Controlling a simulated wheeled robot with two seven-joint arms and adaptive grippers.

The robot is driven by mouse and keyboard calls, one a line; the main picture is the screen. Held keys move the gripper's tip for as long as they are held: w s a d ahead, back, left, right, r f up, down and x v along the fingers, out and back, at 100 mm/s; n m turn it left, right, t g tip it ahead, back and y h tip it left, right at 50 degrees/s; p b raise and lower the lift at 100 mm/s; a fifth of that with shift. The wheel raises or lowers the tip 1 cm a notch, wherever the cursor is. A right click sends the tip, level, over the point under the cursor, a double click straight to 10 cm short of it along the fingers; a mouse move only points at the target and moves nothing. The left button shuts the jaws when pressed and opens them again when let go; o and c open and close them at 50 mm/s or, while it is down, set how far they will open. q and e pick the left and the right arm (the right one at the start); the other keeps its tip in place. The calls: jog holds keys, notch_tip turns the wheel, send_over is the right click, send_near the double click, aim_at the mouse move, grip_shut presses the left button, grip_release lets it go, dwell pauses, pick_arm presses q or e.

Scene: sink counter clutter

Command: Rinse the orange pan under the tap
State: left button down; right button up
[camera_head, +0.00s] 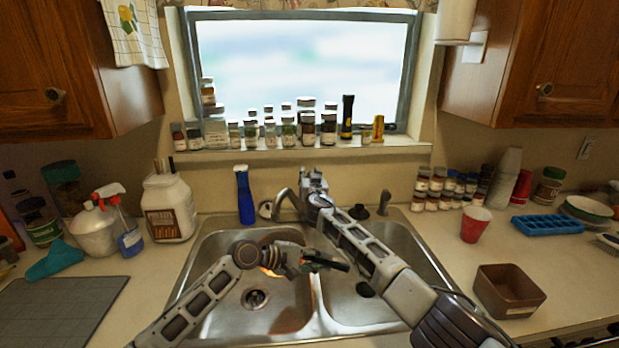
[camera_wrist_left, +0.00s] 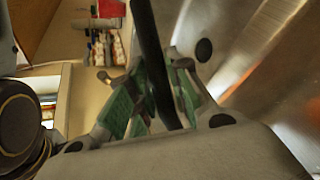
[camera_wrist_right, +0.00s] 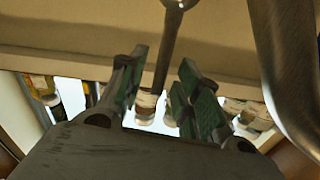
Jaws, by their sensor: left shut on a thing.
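The orange pan shows only as a small orange patch (camera_head: 272,270) behind my left arm, over the left sink basin; most of it is hidden. My left gripper (camera_head: 312,260) is shut on the pan's dark handle (camera_head: 333,265), which runs between the green finger pads in the left wrist view (camera_wrist_left: 155,60). The tap's curved spout (camera_head: 281,200) stands behind the sink. My right gripper (camera_head: 316,199) is at the tap's base. In the right wrist view its pads stand apart, with the metal tap lever (camera_wrist_right: 167,50) between them. I see no clear water stream.
The steel sink's right basin (camera_head: 365,315) lies under my right arm. A blue bottle (camera_head: 244,195) stands behind the sink at left. A brown box (camera_head: 509,291) and a red cup (camera_head: 475,225) stand on the right counter. Jars (camera_head: 289,130) line the windowsill.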

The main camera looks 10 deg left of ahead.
grip_shut()
jog(key=shift+w+a+r+g, duration=0.1)
jog(key=shift+w+r+g, duration=0.35)
jog(key=shift+r+g, duration=0.15)
dwell(0.4)
jog(key=shift+w+r+h, duration=0.1)
jog(key=shift+w+h, duration=0.05)
jog(key=shift+h, duration=0.25)
jog(key=shift+w+a+r+g, duration=0.15)
jog(key=shift+w+a+g, duration=0.05)
jog(key=shift+g, duration=0.3)
jog(key=shift+o, duration=0.6)
grip_release()
jog(key=shift+o, duration=0.3)
jog(key=shift+a+f, duration=0.1)
jog(key=shift+f, duration=0.1)
